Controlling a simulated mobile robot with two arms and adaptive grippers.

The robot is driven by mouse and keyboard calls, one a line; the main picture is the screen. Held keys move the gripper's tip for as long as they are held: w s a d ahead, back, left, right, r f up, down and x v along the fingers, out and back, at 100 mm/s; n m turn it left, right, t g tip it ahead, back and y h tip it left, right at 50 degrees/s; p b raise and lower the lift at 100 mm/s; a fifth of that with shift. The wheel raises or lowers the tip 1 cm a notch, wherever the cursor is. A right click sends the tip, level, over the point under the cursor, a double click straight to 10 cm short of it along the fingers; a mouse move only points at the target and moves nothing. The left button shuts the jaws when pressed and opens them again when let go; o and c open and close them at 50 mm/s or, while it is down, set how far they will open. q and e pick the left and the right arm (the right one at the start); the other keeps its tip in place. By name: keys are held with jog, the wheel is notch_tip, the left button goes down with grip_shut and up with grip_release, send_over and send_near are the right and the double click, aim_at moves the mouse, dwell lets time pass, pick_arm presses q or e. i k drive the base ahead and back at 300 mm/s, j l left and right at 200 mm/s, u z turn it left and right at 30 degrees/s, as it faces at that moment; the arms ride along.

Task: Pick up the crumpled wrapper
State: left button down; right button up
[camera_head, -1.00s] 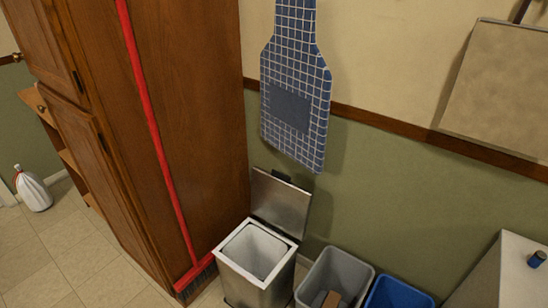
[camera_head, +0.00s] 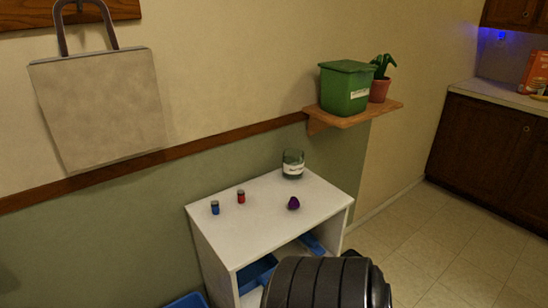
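A small, rounded purple lump (camera_head: 293,203) sits on top of the white cabinet, right of its middle. It may be the crumpled wrapper, but it is too small to tell for certain. Nothing touches it. Neither of my grippers is in view. A black ribbed part, which looks like my own arm, fills the bottom centre below the cabinet top.
The white cabinet (camera_head: 262,219) has blue items inside. On it stand a blue-bodied jar (camera_head: 215,208), a red jar (camera_head: 241,197) and a labelled glass (camera_head: 292,165). Above is a wooden shelf (camera_head: 385,111) with a green bin (camera_head: 345,90). The floor at right is clear.

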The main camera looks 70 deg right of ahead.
aim_at(293, 203)
jog(key=z, duration=2.45)
